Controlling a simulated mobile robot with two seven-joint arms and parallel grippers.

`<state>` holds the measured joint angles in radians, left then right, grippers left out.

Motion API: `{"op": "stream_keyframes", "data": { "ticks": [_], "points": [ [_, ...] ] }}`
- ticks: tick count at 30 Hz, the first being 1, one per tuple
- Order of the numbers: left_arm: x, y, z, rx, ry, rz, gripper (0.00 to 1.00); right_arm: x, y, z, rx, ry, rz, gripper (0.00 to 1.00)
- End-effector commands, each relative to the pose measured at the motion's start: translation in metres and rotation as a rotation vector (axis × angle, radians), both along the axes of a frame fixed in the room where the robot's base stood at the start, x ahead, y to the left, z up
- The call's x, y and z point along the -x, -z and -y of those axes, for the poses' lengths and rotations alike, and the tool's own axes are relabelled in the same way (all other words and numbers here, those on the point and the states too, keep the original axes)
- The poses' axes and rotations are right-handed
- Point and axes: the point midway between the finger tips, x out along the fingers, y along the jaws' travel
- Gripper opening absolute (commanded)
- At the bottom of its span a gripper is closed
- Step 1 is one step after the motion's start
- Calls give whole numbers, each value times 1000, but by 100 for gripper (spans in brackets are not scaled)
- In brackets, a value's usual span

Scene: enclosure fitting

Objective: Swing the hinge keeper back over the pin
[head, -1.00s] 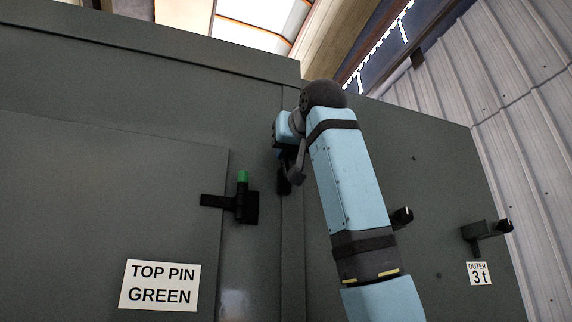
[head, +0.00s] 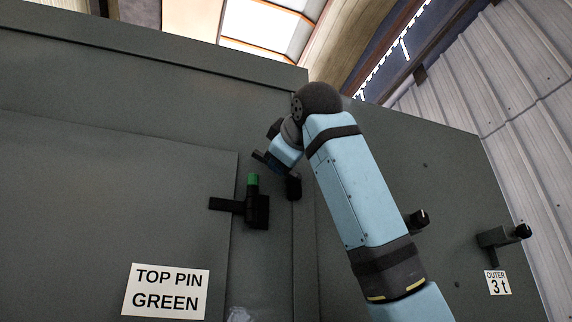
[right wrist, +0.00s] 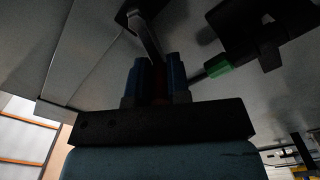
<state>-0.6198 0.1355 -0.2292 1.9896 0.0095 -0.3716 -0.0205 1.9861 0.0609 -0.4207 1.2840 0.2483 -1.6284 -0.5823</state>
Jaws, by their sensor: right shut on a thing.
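The green-tipped top pin (head: 253,181) stands upright in its black hinge bracket (head: 257,212) on the grey enclosure. Its green end also shows in the right wrist view (right wrist: 219,68). The keeper is a grey bar (right wrist: 147,38) running from a dark mount (right wrist: 128,16) into my right gripper (right wrist: 157,74), which is shut on it; something dark red shows between the blue fingers. The pin's green end is beside the fingers, apart from the bar. In the head view the gripper is just above and right of the pin, its fingertips mostly hidden. My left gripper is out of view.
A black block (head: 293,187) sits right of the pin. A "TOP PIN GREEN" label (head: 166,291) is below left. Two more dark fittings (head: 417,220) (head: 503,236) stick out on the right, one over an "OUTER 3 t" label (head: 498,283). A corrugated wall (head: 500,110) closes the right side.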

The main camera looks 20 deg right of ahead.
Motion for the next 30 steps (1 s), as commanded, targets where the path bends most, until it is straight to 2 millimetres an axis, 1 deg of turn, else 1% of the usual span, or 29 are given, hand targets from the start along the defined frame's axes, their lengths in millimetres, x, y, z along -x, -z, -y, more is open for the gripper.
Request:
{"op": "stream_keyframes", "data": {
  "ticks": [1, 9, 15, 21, 30],
  "points": [
    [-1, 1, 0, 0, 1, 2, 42, -2, 8, -2, 43, 1, -10, 0],
    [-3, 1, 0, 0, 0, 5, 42, -2, 18, -5, 249, -2, -4, 0],
    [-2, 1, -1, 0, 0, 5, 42, -3, 23, -6, 350, -2, -2, 0],
    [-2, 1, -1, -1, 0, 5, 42, -3, 25, -6, 405, -3, 1, 0],
    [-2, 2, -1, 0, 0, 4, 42, -3, 26, -7, 423, -4, 1, 0]
  ]
}}
